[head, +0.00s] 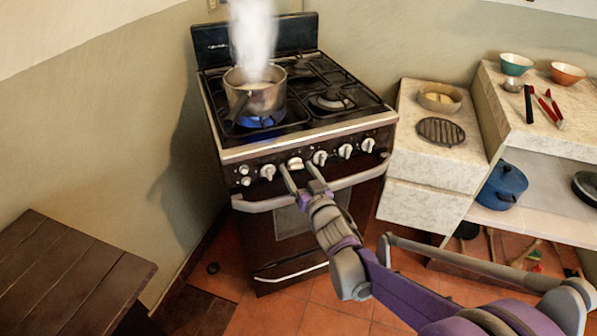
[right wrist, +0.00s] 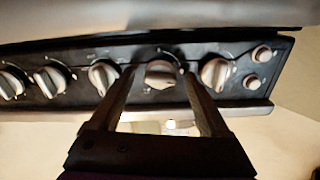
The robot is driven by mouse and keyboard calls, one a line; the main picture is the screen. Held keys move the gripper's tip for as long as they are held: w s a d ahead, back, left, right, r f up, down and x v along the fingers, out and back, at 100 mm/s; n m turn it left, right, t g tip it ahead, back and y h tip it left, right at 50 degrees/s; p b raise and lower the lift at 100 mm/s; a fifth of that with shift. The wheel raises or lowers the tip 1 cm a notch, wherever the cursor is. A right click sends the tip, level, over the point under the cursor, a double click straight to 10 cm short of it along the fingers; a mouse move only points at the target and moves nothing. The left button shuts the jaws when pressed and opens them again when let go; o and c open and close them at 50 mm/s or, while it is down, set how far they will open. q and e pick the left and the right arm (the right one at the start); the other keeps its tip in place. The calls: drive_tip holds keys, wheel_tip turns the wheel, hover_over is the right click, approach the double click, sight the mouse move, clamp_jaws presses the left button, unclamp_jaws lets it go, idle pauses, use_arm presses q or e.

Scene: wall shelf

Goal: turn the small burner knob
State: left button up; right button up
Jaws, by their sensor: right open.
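The stove's front panel (head: 310,160) carries a row of several pale knobs and two small round buttons at its left end. The second knob from the left (head: 295,164) sits between the fingertips of my right gripper (head: 296,168). In the right wrist view, that knob (right wrist: 160,74) shows between two open fingers, one on each side; I cannot tell whether they touch it. Its grip looks nearly level, while its neighbours look more upright or tilted. No label tells which knob is the small burner's. My left gripper is not in view.
A steaming pot (head: 255,95) stands over a blue flame (head: 262,121) on the front left burner. The oven handle bar (head: 350,181) runs just below the knobs. A pale counter (head: 440,160) with a trivet (head: 441,131) and a bowl (head: 440,97) adjoins the stove at right.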

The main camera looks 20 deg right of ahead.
drive_tip(key=shift+c, duration=0.3)
clamp_jaws()
drive_tip(key=shift+n, duration=0.4)
drive_tip(key=n+p, duration=0.1)
drive_tip(key=n, duration=0.2)
drive_tip(key=shift+r+n, duration=0.1)
drive_tip(key=shift+n, duration=0.3)
drive_tip(key=n+p, duration=0.1)
drive_tip(key=n, duration=0.4)
drive_tip(key=n+p, duration=0.1)
drive_tip(key=n, duration=0.3)
drive_tip(key=shift+n, duration=0.4)
drive_tip(key=n+p, duration=0.1)
drive_tip(key=n, duration=0.3)
drive_tip(key=shift+n, duration=0.4)
